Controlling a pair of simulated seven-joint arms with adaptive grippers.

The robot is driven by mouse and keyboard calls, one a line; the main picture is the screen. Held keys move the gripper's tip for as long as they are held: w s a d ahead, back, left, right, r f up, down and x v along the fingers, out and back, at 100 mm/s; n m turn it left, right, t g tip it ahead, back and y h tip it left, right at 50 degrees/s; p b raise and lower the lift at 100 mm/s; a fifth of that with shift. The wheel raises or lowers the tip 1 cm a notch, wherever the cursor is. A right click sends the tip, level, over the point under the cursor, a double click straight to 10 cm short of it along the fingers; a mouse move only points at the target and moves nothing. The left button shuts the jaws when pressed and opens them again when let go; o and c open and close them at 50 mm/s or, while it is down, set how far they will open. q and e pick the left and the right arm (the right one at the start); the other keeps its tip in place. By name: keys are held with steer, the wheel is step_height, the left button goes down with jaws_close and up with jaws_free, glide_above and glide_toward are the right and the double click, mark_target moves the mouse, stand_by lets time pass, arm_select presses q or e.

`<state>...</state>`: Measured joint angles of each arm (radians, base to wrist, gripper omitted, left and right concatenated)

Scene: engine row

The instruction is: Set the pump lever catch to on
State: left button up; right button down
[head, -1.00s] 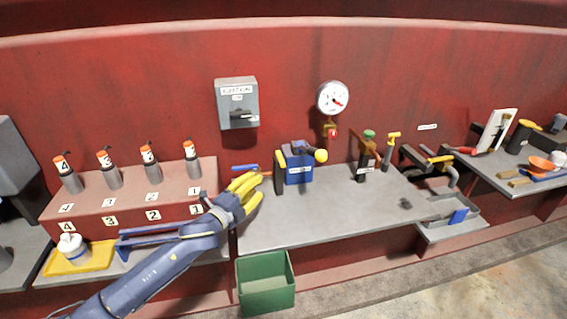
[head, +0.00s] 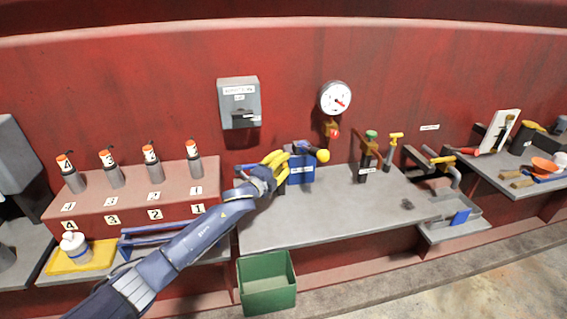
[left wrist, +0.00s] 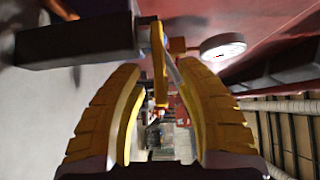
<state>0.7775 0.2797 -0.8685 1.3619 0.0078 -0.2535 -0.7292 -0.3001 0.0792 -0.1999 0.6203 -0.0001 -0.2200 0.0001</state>
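The blue pump box (head: 301,172) with a white label stands on the grey bench below the gauge. A dark part with a round yellow knob (head: 322,156) is on its top. My left gripper (head: 279,160) is at the box's left side and hides the dark upright piece there. In the left wrist view the yellow fingers are spread wide apart. A thin yellow bar (left wrist: 160,65) shows between and beyond them, beside a dark block (left wrist: 75,40). I cannot tell which part is the catch, or its setting. My right gripper is not in view.
A grey ignition box (head: 239,103) and a round gauge (head: 335,98) are on the red wall. The bench (head: 320,215) is clear in front. A green bin (head: 266,283) stands below.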

arm_select(q)
steer(key=shift+w+d, duration=0.2)
steer(key=shift+w, duration=0.05)
jaws_close()
stand_by(0.3)
